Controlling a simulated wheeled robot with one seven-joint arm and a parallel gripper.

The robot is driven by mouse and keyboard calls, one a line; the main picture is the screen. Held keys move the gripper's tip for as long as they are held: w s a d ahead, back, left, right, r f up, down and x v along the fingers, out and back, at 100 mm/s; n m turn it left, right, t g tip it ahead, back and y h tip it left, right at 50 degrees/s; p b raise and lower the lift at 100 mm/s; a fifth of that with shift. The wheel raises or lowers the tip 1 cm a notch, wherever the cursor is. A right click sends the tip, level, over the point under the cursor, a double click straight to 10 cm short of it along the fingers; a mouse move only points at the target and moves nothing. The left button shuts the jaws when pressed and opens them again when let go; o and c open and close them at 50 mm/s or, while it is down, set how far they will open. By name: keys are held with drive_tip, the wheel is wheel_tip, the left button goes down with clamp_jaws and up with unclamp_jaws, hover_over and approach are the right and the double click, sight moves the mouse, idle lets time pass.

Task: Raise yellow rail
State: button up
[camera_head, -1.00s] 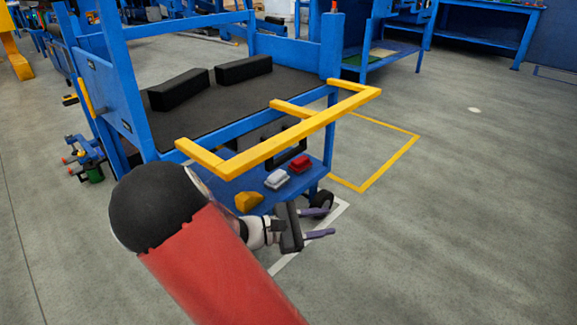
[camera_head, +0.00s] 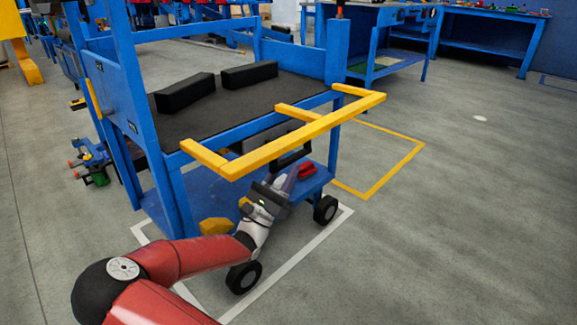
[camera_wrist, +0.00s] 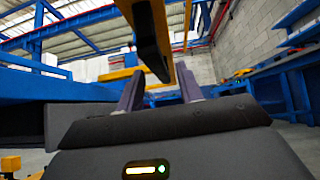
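The yellow rail (camera_head: 298,138) spans the front of the blue cart (camera_head: 338,55) at the height of its dark top, with short yellow arms reaching back to the cart. My gripper (camera_head: 287,176) is below the rail, in front of the lower shelf, pointing upward. Its two purple fingers stand apart in the wrist view (camera_wrist: 160,82), with nothing seen gripped between them. A black handle-like piece (camera_wrist: 149,38) shows overhead there, close to the fingers. I cannot tell whether anything touches. My gripper partly hides the shelf.
Two black blocks (camera_head: 185,93) lie on the cart's dark top. On the lower shelf are a yellow piece (camera_head: 214,226) and a red piece (camera_head: 307,169). Black wheels (camera_head: 244,277) stand on the floor. Open floor lies to the right; a blue workbench (camera_head: 485,50) stands behind.

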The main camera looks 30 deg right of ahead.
drive_tip(key=shift+x, duration=0.9)
clamp_jaws()
